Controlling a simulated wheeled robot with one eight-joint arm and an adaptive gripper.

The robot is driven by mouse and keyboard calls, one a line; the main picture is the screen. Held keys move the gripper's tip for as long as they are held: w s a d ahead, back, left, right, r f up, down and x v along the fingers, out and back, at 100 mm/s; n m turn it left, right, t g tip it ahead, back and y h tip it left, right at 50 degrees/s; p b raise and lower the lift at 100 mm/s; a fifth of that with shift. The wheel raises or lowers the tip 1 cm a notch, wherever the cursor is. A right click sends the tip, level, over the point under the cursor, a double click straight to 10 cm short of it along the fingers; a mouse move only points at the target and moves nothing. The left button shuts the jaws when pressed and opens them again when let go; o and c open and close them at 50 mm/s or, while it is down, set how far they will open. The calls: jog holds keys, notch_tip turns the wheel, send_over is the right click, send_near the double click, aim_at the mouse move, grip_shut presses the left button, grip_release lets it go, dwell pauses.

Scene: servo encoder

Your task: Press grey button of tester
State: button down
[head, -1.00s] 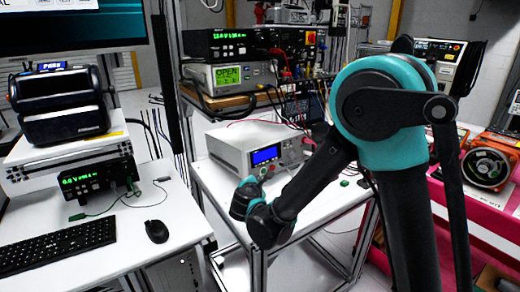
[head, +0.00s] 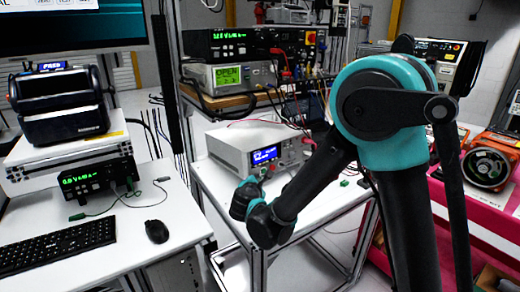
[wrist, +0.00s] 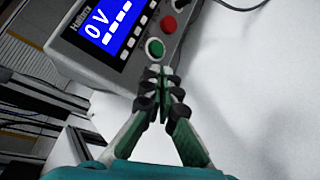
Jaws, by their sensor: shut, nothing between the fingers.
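The tester (head: 228,152) is a light box with a blue display on the middle table. In the wrist view the tester (wrist: 66,44) fills the upper left, and its display (wrist: 106,22) reads "0V" with a row of dashes. On its front panel are a green button (wrist: 155,48) in a pale ring and a red button (wrist: 169,24) further up. I cannot make out a distinct grey button. My gripper (wrist: 158,72) is shut and empty, its tips just below the green button in the picture. I cannot tell whether they touch the panel.
White tabletop to the right of the tester is mostly clear, with a small green part (head: 344,182) on it. A cable (wrist: 240,7) crosses the top right of the wrist view. A shelf of instruments (head: 235,76) stands behind the tester.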

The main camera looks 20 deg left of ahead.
jog(key=shift+s+d+r, duration=0.1)
jog(key=shift+s+d, duration=0.45)
jog(key=shift+d, duration=0.3)
jog(key=shift+s+d+r, duration=0.15)
jog(key=shift+s+d, duration=0.4)
jog(key=shift+d, duration=0.25)
jog(key=shift+s+d+r, duration=0.1)
jog(key=shift+s+d, duration=0.45)
jog(key=shift+d, duration=0.3)
